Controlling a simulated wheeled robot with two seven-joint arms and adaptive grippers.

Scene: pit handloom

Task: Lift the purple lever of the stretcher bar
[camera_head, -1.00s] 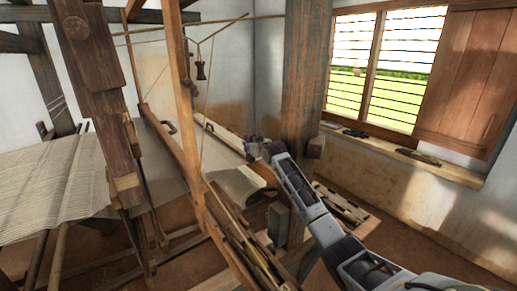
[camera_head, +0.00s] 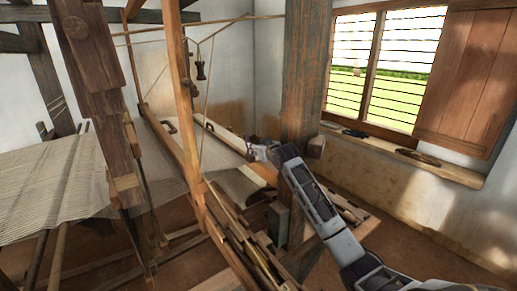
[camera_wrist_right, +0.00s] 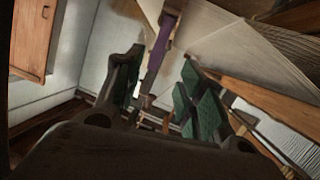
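The purple lever (camera_wrist_right: 160,48) hangs into the gap between the fingers in the right wrist view, beside the cream cloth (camera_wrist_right: 192,25). Whether a finger touches it I cannot tell. My right gripper (camera_wrist_right: 160,85) is open, with green pads on both fingers. In the head view my right gripper (camera_head: 257,150) is small, at the right edge of the loom's cloth, and a trace of purple shows by it. The stretcher bar itself is not clearly seen. My left gripper is not in view.
A thick wooden post (camera_head: 306,80) stands close behind my right arm. An upright loom beam (camera_head: 184,110) is to the left of the gripper. A wooden box with sticks (camera_head: 345,208) lies beyond the arm. The window ledge (camera_head: 430,168) is farther right.

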